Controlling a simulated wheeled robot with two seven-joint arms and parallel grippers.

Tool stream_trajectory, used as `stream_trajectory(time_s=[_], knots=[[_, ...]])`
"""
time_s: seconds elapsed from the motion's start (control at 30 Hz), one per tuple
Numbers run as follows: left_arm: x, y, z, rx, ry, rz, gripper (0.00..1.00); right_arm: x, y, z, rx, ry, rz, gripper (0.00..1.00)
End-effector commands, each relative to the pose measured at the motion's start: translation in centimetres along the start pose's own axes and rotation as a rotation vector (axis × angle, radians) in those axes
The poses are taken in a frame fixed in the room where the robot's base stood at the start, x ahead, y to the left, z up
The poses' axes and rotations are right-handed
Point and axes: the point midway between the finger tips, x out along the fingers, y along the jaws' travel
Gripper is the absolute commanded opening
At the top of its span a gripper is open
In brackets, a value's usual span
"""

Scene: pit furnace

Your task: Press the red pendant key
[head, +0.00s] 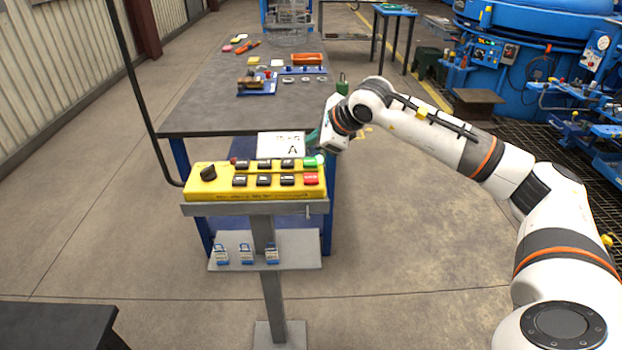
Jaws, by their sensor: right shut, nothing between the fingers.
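The yellow pendant box (225,193) lies on a grey stand in the middle of the head view. It carries a black knob at its left and two rows of keys. The red key (311,180) is at the right end of the near row, with the green key (310,163) just behind it. My right gripper (318,146) is shut and empty, just behind the right end of the box. It appears apart from the red key, which is uncovered. The fingertips are small and partly unclear. My left gripper is not in view.
A white card marked A (281,145) stands behind the pendant. Several padlocks sit on the stand's lower shelf (307,257). A grey workbench (205,112) with tools and an orange tray (307,59) is behind. Blue machinery (550,35) fills the far right.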

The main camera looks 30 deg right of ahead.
Motion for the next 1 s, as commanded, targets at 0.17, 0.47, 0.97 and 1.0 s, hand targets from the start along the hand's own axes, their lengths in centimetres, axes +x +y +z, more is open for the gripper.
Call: stream_trajectory(time_s=[0.17,0.47,0.97,1.0], knots=[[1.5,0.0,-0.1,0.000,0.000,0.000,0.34,1.8,-1.3,1.4,0.000,-0.002,-0.001,0.00],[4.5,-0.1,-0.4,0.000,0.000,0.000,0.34,4.9,-3.6,3.6,0.000,0.000,0.000,0.00],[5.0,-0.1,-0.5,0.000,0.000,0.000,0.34,5.3,-3.8,3.8,0.000,0.000,0.000,0.00],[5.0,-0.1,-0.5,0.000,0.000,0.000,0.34,5.3,-3.8,3.8,0.000,0.000,0.000,0.00]])
